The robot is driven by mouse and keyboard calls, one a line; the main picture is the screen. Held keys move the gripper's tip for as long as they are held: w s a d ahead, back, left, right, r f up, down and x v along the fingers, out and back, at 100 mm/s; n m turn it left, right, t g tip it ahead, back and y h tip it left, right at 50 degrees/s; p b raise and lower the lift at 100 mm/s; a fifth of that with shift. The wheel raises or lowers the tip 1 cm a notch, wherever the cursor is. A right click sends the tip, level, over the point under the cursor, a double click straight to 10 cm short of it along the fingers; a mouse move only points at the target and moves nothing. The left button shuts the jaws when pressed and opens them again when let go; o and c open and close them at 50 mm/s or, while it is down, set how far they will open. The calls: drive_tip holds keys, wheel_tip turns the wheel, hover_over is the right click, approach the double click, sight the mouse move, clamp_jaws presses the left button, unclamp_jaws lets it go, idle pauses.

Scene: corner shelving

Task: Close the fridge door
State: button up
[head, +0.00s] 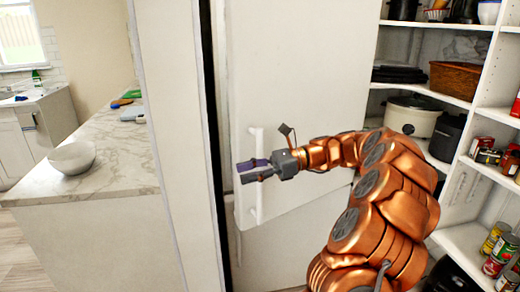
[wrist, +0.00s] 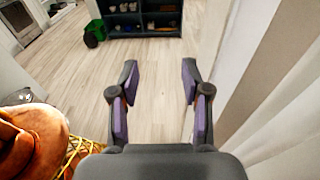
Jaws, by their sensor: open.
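The white fridge door (head: 300,70) fills the middle of the head view. Its slanting bottom edge stands out over a lower white panel (head: 285,255), so it looks ajar; how far I cannot tell. A dark gap runs along its left side. A white vertical handle (head: 257,205) is near the door's left edge. My gripper (head: 241,172) is open in front of the handle, pointing left; contact cannot be told. In the wrist view my gripper (wrist: 158,82) has its fingers apart with only floor visible between them.
Open shelves (head: 460,100) with cookers, baskets and cans stand right, close to my arm. The wrist view shows wood floor (wrist: 155,60), a dark shelf (wrist: 140,20) and a green bin (wrist: 94,35).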

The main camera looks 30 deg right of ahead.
sight(260, 151)
drive_tip(key=w+d+r+m+t+p, duration=0.1)
drive_tip(key=d+m+t, duration=0.15)
drive_tip(key=d, duration=0.45)
drive_tip(key=w+d+m+t+p, duration=0.1)
drive_tip(key=d+t+p, duration=0.15)
drive_tip(key=d, duration=0.45)
drive_tip(key=shift+n+h, duration=0.25)
drive_tip(key=shift+h, duration=0.15)
drive_tip(key=x, duration=0.7)
drive_tip(key=shift+w+a, duration=0.2)
drive_tip(key=shift+w, duration=0.05)
clamp_jaws()
